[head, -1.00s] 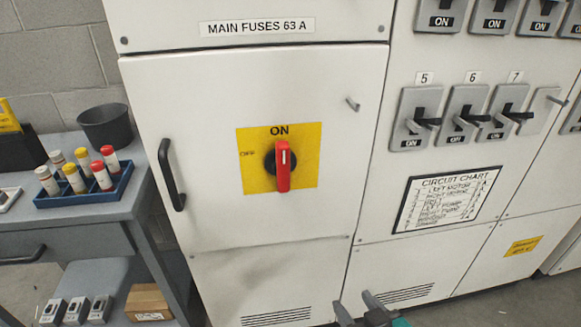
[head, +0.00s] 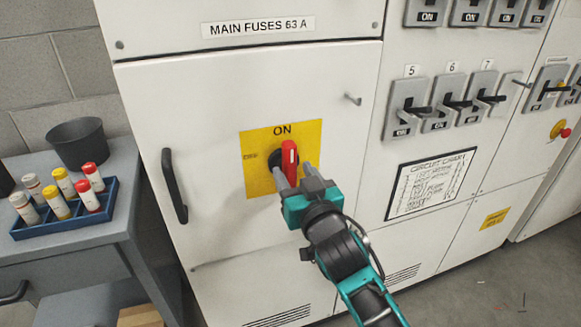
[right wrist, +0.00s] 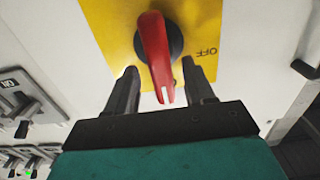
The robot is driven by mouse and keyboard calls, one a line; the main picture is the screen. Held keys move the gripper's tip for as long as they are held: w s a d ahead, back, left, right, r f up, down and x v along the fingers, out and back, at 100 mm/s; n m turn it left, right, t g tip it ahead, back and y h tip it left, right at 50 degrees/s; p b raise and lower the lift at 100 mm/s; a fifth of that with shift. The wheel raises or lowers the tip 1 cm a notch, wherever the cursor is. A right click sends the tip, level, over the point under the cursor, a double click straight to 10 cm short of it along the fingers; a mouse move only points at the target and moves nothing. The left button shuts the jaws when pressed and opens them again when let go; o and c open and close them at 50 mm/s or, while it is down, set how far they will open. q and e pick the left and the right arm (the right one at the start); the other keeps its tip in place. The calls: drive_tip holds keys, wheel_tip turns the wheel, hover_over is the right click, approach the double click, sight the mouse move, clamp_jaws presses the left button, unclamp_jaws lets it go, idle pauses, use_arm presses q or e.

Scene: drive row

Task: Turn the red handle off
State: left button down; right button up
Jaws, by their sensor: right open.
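The red handle (head: 289,160) sits on a yellow plate (head: 312,135) on the white cabinet door, below the MAIN FUSES 63 A label. My right gripper (head: 294,174) is open at the plate, one finger on each side of the handle. In the right wrist view the handle (right wrist: 155,45) hangs between the two open fingers (right wrist: 160,84), with visible gaps on both sides. My left gripper is not in view.
A black door handle (head: 173,186) is at the door's left and a small peg (head: 352,99) at its upper right. Breaker switches (head: 408,108) line the right panel above a circuit chart (head: 432,183). A bench with a blue tray (head: 67,228) of tubes stands left.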

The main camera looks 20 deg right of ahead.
drive_tip(key=shift+w, duration=1.4)
clamp_jaws()
